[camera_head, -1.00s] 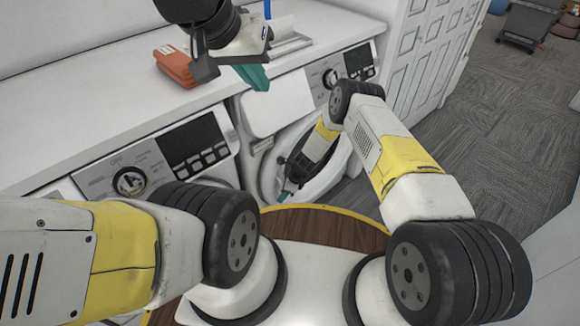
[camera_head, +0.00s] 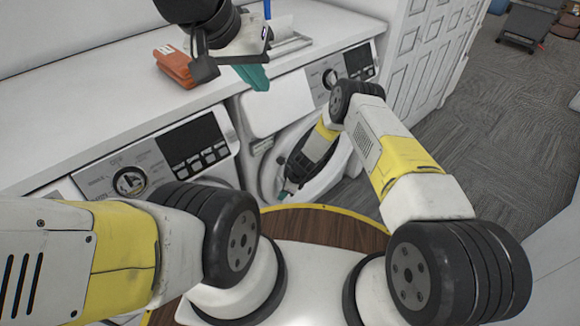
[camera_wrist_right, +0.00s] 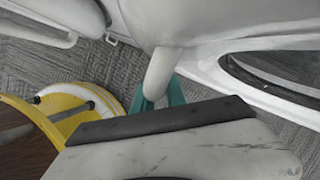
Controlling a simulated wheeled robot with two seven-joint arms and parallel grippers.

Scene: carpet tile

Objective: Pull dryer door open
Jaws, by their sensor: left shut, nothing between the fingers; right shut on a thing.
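The white dryer (camera_head: 290,118) stands under the counter, its control panel at the upper right. Its round door (camera_head: 333,182) with a dark window is partly hidden behind my right arm. My right gripper (camera_head: 286,190) is low at the left side of the door. In the right wrist view my right gripper's teal fingers (camera_wrist_right: 160,95) are shut on a white door handle (camera_wrist_right: 160,75). How far the door stands open cannot be told. My left gripper (camera_head: 258,78), with teal fingers, is shut and empty above the counter's front edge.
A second white machine (camera_head: 150,165) with a knob and dark display stands to the left. Folded orange cloth (camera_head: 176,66) lies on the white counter (camera_head: 80,110). A white panelled door (camera_head: 425,60) is at the right, with open grey carpet (camera_head: 510,120) beyond.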

